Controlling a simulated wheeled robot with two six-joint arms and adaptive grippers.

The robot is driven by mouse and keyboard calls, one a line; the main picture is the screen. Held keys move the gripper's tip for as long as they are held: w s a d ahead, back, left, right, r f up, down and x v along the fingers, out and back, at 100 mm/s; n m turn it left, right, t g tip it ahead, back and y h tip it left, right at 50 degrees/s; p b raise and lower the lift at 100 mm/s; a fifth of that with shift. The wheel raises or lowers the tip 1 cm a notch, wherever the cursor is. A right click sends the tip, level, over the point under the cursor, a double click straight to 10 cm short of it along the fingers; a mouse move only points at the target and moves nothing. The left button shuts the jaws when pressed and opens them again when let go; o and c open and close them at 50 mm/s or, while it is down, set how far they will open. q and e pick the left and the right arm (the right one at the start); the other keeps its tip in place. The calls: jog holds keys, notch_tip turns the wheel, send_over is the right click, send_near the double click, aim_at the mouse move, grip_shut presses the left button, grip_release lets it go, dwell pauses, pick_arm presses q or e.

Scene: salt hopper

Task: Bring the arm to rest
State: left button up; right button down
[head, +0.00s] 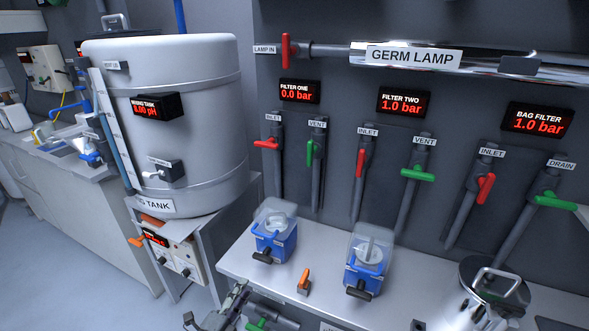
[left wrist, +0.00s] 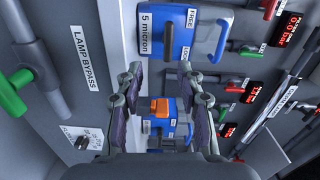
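My left gripper (head: 222,313) shows at the bottom edge of the head view, below the front edge of the bench and left of a green-handled valve (head: 258,325). In the left wrist view the two fingers of my left gripper (left wrist: 164,92) stand apart with nothing between them. Beyond the fingers are a blue unit with an orange part (left wrist: 160,107) and a blue housing labelled "5 micron" (left wrist: 165,35). Neither is visibly touched by the fingers. My right gripper is not seen in either view.
The bench (head: 330,262) carries two blue filter housings (head: 275,240) (head: 368,262), an orange-handled part (head: 304,282) and a steel vessel (head: 480,300). The mixing tank (head: 205,90) stands to the left. Valves with red and green handles line the wall. The floor (head: 60,270) at lower left is clear.

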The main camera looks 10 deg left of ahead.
pick_arm(q)
jog(key=s+a+f+n+g+y+p, duration=0.15)
jog(key=s+f+n, duration=0.25)
jog(key=f, duration=0.4)
jog(key=s+a+f+n+g+y, duration=0.2)
jog(key=s+a+f+n+g, duration=0.1)
jog(key=f, duration=0.4)
jog(key=s+a+f+n+g+y+p, duration=0.1)
jog(key=s+a+f+n+g+y, duration=0.2)
jog(key=f, duration=0.5)
jog(key=s+f+n+g+p, duration=0.1)
jog(key=s+f, duration=0.4)
jog(key=s, duration=0.5)
jog(key=s+f+n+g+p, duration=0.1)
jog(key=s+f+n+g, duration=0.3)
jog(key=s, duration=0.6)
jog(key=s+f+n+g, duration=0.3)
jog(key=s+f+n, duration=0.2)
jog(key=s, duration=0.6)
jog(key=shift+a+f+p, duration=0.3)
jog(key=shift+f+p, duration=0.05)
jog(key=shift+p, duration=0.05)
jog(key=shift+h, duration=0.25)
